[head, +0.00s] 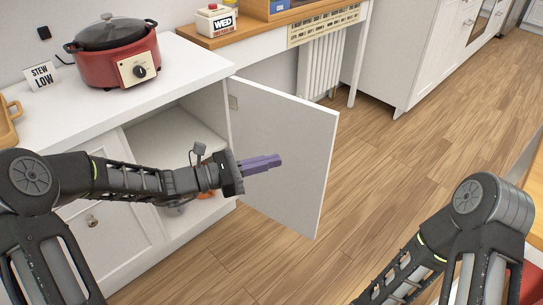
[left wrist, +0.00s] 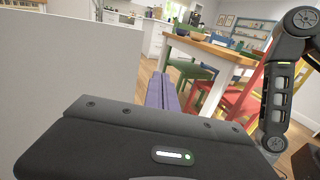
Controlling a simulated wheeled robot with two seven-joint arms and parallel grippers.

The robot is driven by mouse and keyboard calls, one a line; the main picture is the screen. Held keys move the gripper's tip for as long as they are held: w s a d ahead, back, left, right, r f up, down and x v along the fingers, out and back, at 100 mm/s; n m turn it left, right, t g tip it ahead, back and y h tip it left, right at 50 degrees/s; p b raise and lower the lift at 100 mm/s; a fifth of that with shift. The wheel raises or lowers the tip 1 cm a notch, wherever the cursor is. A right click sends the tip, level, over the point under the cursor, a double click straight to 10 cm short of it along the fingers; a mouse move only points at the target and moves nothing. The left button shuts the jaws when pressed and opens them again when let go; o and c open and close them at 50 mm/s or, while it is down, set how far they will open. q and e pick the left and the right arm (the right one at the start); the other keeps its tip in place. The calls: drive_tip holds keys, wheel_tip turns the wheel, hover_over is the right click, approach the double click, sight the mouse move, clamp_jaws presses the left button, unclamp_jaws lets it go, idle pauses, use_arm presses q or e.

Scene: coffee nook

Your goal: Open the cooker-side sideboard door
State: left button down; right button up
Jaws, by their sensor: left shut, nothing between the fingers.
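The cooker-side sideboard door (head: 283,150) stands wide open, swung out to the right of its cabinet below the red slow cooker (head: 115,52). The open cabinet (head: 175,130) shows a pale interior, partly hidden by my left arm. My left gripper (head: 278,160) is shut and empty, its purple fingers in front of the door's inner face. I cannot tell whether they touch it. In the left wrist view the fingers (left wrist: 162,92) point ahead, with the pale door panel (left wrist: 75,75) to their left. My right arm shows at lower right in the head view, but its gripper is out of frame.
A closed sideboard front with a round knob (head: 93,221) is left of the opening. A radiator (head: 320,68) stands behind the door. Wooden floor (head: 400,150) is clear to the right. The left wrist view shows a wooden table (left wrist: 215,48) and a red chair (left wrist: 232,95).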

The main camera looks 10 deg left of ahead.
use_arm(q)
drive_tip(key=s+a+p, duration=0.1)
drive_tip(key=s+a, duration=0.4)
drive_tip(key=s, duration=0.1)
drive_tip(key=shift+s, duration=0.3)
